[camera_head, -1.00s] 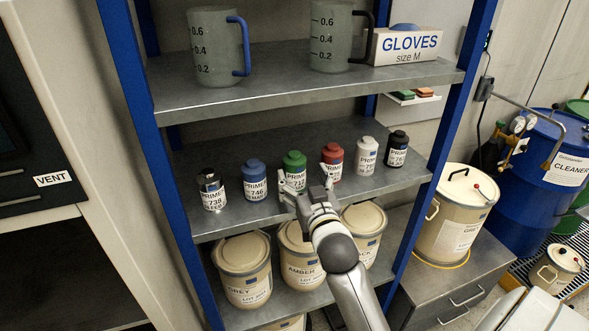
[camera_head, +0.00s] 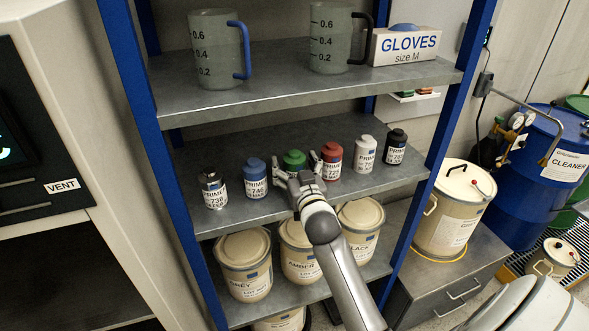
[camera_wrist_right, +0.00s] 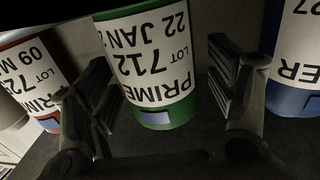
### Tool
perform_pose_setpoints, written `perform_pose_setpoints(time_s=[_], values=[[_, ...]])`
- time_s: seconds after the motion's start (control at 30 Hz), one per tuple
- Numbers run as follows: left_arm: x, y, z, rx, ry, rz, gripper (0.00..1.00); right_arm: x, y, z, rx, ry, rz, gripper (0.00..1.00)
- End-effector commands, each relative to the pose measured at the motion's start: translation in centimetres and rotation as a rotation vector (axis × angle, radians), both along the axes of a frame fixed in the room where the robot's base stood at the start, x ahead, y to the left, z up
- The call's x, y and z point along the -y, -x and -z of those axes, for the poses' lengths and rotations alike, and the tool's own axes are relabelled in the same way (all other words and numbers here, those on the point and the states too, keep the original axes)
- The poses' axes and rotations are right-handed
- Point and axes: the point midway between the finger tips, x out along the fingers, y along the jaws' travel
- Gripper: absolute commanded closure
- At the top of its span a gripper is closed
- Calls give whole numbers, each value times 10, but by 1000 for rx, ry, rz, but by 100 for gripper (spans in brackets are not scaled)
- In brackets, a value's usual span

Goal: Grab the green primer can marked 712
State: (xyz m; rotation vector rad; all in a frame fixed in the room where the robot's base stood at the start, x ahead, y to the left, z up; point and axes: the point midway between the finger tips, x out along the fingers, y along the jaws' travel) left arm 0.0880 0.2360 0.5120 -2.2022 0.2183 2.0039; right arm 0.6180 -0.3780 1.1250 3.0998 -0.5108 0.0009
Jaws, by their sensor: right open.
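The green primer can (camera_head: 294,160) stands upright on the middle shelf between the blue and red cans. In the right wrist view the green can (camera_wrist_right: 148,65) shows its white label with 712, upside down. My right gripper (camera_head: 297,165) is open in front of the can in the head view. In the wrist view its fingers (camera_wrist_right: 165,90) are on either side of the can, with a visible gap to its right. Most of the can's lower part is hidden by the gripper in the head view. My left gripper is not in view.
A blue can (camera_head: 255,180) stands to the left and a red can (camera_head: 331,162) close to the right. Dark 738 (camera_head: 213,190), white (camera_head: 364,155) and black (camera_head: 396,148) cans share the shelf. The upper shelf (camera_head: 300,85) overhangs with measuring jugs.

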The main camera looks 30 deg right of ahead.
Motion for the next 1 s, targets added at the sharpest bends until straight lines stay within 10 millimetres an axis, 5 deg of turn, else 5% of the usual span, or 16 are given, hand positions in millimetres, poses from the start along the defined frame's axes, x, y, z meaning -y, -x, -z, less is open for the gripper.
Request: perform_pose_setpoints(time_s=[0.07, 0.53, 1.0], values=[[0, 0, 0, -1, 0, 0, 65, 0, 0, 0, 0, 0, 0, 22], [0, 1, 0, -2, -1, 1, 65, 0, 0, 0, -1, 0, 0, 82], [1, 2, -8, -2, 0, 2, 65, 1, -3, -11, 4, 1, -1, 82]])
